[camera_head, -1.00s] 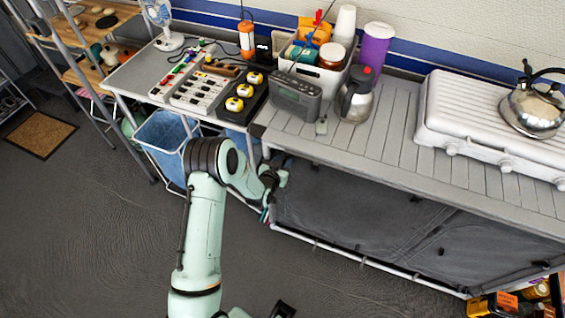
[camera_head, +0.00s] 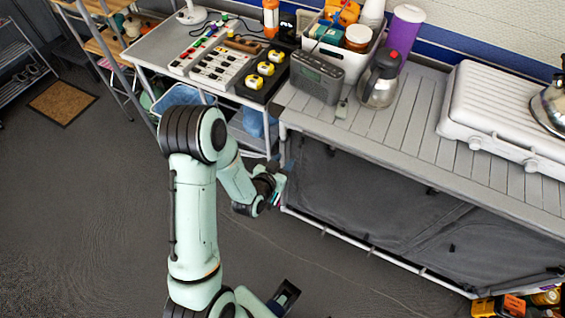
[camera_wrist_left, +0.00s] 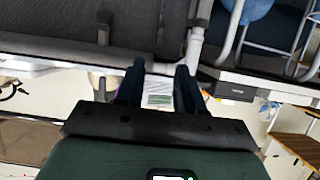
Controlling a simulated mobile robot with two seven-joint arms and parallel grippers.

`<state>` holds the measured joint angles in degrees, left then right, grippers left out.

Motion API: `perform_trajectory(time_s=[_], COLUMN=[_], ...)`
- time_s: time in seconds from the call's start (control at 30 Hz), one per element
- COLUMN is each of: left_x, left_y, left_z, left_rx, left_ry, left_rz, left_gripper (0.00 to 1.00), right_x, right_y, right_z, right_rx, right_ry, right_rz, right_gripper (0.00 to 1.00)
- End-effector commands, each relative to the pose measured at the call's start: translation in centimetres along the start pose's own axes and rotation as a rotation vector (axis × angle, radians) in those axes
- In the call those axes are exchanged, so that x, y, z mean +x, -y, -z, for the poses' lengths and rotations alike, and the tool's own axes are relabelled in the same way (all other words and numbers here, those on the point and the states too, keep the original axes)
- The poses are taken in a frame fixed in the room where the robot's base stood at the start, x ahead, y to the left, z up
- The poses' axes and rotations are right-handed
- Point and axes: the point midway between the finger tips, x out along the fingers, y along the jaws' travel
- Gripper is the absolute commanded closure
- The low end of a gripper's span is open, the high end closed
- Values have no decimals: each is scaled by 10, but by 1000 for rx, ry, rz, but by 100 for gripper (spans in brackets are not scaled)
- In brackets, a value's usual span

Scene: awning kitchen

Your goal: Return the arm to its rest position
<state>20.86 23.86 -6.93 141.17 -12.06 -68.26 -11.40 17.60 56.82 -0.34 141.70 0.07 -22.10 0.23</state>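My left arm comes up from the bottom of the head view, bends at a black joint, and reaches down to the right. My left gripper (camera_head: 280,185) is beside the front left corner post of the grey counter, low in front of the gap between counter and side table.
The slatted counter (camera_head: 410,125) holds a radio (camera_head: 316,78), a coffee pot (camera_head: 381,80), a white bin (camera_head: 343,55) and a white grill (camera_head: 510,115). The side table (camera_head: 150,48) stands left of it. A doormat (camera_head: 62,102) lies on open dark floor to the left.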

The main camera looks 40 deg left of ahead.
Motion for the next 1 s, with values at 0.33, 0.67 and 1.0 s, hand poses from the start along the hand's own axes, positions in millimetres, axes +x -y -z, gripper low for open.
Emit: perform_trajectory(time_s=[0.33, 0.67, 1.0], left_x=[-1, 0, -80], left_y=[0, -10, -105], left_z=[0, -22, -203], left_rx=[0, -22, -196], left_ry=[1, 84, 856], left_rz=[0, -19, -154], left_gripper=[63, 63, 63], right_x=[0, -4, -34], right_y=[0, 2, 14], right_z=[0, 0, 5], right_rx=[0, -1, -5], right_ry=[0, -1, -14], right_rz=[0, 0, 5], right_gripper=[57, 57, 57])
